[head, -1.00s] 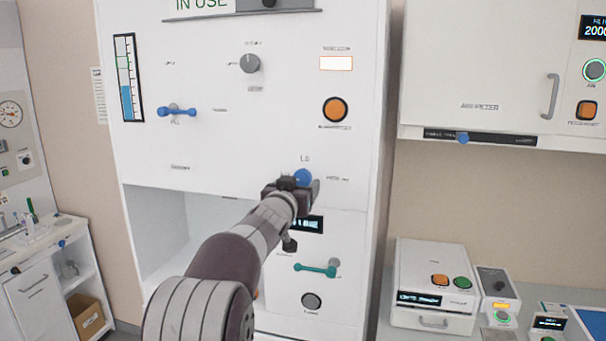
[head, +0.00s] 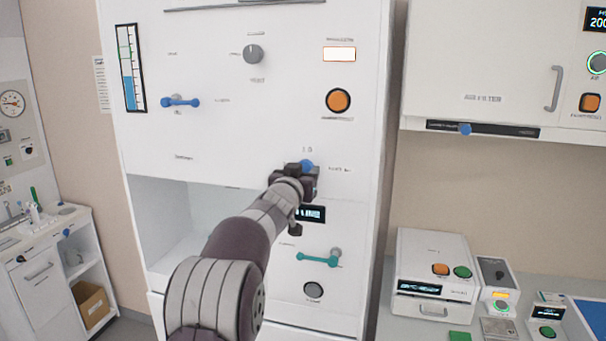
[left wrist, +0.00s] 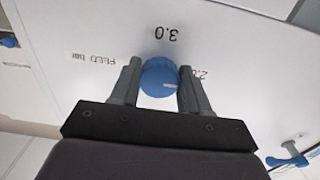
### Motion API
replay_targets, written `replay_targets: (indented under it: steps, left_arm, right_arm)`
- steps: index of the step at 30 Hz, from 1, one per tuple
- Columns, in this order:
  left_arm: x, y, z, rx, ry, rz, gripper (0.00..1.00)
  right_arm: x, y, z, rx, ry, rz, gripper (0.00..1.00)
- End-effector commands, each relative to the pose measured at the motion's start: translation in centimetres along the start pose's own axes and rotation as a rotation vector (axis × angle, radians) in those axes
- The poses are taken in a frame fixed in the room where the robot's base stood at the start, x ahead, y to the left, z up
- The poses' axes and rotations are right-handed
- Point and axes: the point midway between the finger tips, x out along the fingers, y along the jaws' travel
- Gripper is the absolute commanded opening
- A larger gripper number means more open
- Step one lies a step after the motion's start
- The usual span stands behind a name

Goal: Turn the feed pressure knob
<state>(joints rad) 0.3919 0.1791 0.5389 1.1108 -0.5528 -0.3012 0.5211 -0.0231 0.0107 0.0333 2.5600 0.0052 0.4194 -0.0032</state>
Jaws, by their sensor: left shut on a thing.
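The feed pressure knob (left wrist: 160,78) is a round blue knob with a pale pointer line, on the white panel. In the left wrist view it sits between the two fingers of my left gripper (left wrist: 157,88), which is shut on it. The label "FEED bar" and the marks "3.0" and a partly hidden "2." show around it. The pointer line points to the right in that view. In the head view the knob (head: 306,166) is mostly hidden behind my left gripper (head: 300,171). My right gripper is not in view.
The white panel (head: 230,140) also carries a grey knob (head: 253,54), a blue lever (head: 181,102), an orange button (head: 338,101) and a teal lever (head: 319,258). A small display (head: 312,213) is just below my gripper. Small devices stand on the right counter.

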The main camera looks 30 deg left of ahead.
Motion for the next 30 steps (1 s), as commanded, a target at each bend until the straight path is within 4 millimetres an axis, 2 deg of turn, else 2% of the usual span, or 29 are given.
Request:
replay_targets:
  steps: [11,30]
  left_arm:
    - [0.0,-0.1,0.3,0.197,-0.001,0.0,0.15]
    - [0.0,-0.3,0.1,0.803,-0.002,0.0,0.15]
  right_arm:
    - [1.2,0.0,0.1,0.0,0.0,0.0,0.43]
    - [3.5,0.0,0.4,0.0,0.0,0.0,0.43]
